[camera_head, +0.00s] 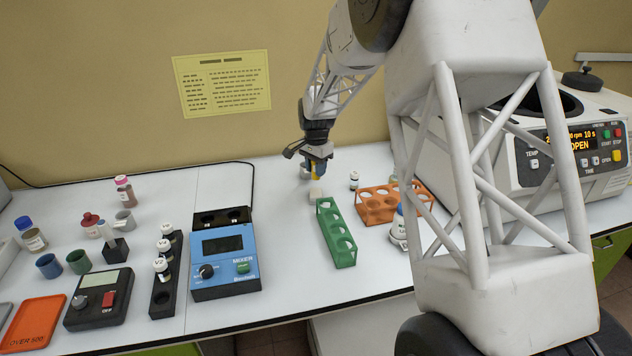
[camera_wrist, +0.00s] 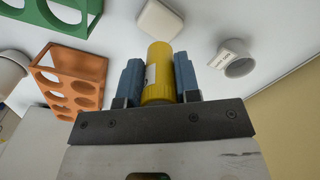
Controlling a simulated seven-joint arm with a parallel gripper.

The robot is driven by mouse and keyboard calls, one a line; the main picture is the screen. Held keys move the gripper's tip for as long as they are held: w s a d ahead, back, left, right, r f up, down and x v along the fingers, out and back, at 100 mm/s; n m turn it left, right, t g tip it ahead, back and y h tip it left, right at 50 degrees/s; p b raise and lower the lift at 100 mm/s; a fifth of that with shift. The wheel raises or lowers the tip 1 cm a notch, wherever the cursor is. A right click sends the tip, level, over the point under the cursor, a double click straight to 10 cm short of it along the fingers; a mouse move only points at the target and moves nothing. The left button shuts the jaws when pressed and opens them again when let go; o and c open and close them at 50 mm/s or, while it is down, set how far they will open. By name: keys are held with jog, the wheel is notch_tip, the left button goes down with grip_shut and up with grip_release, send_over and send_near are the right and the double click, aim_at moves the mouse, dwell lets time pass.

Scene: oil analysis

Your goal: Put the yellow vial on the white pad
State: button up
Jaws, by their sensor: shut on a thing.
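The yellow vial (camera_wrist: 160,74) is between the two blue fingers of my gripper (camera_wrist: 160,80) in the wrist view, and the gripper is shut on it. In the head view my gripper (camera_head: 316,170) is near the back of the table, mostly hiding the vial. The vial's height above the table is hard to tell.
A green rack (camera_head: 337,235) and an orange rack (camera_head: 380,205) stand close to the pad. A small white cup (camera_wrist: 237,60) is beside the gripper. A blue mixer (camera_head: 223,262) stands to the left, and a large white machine (camera_head: 540,185) stands to the right.

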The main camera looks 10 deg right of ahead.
jog(key=shift+f, duration=2.5)
jog(key=shift+f, duration=0.15)
jog(key=o, duration=0.9)
jog(key=shift+r, duration=6.15)
